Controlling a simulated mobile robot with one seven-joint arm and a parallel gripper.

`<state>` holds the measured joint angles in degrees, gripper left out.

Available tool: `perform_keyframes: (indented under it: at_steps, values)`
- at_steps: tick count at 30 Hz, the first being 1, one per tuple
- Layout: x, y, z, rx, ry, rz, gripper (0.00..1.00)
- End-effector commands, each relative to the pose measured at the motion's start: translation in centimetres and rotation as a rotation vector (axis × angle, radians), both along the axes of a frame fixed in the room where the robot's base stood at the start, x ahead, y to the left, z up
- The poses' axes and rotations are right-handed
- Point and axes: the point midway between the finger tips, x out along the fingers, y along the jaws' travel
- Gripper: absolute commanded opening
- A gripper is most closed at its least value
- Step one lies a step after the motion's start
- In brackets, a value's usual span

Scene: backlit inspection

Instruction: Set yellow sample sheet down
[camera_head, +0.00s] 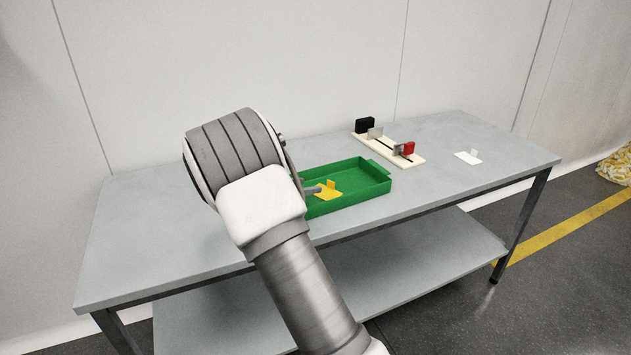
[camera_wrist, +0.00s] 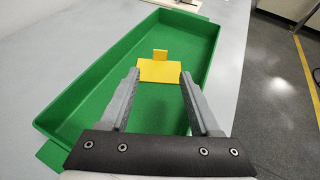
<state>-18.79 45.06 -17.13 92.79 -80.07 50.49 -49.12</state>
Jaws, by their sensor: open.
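The yellow sample sheet (camera_wrist: 158,71) lies in the green tray (camera_wrist: 75,75), with a small yellow tab standing up from it. In the head view the sheet (camera_head: 328,194) shows inside the tray (camera_head: 368,184), partly behind my arm. My gripper (camera_wrist: 160,73) is open, its two grey fingers apart, with the fingertips close to the near edge of the sheet. Nothing is held between the fingers. I cannot tell whether a fingertip touches the sheet. In the head view my arm hides most of the gripper and the left part of the tray.
A cream rail (camera_head: 415,159) with a black block (camera_head: 365,125), grey plates and a red block (camera_head: 409,148) stands behind the tray. A white tabbed sheet (camera_head: 467,157) lies on the grey table (camera_head: 150,240) at right. The table's left side is clear.

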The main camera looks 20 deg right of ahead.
Motion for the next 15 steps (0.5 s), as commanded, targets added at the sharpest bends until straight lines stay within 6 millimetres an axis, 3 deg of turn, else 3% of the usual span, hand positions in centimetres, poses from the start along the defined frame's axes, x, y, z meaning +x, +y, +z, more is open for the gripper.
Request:
perform_keyframes:
  at_steps: [5,8,15]
  values:
    - [-0.9,0.7,1.0,0.022,-0.017,-0.019,0.63]
    - [-2.5,0.2,2.3,0.095,-0.067,-0.081,0.63]
    - [-9.8,-0.7,6.8,0.417,-0.287,-0.353,0.63]
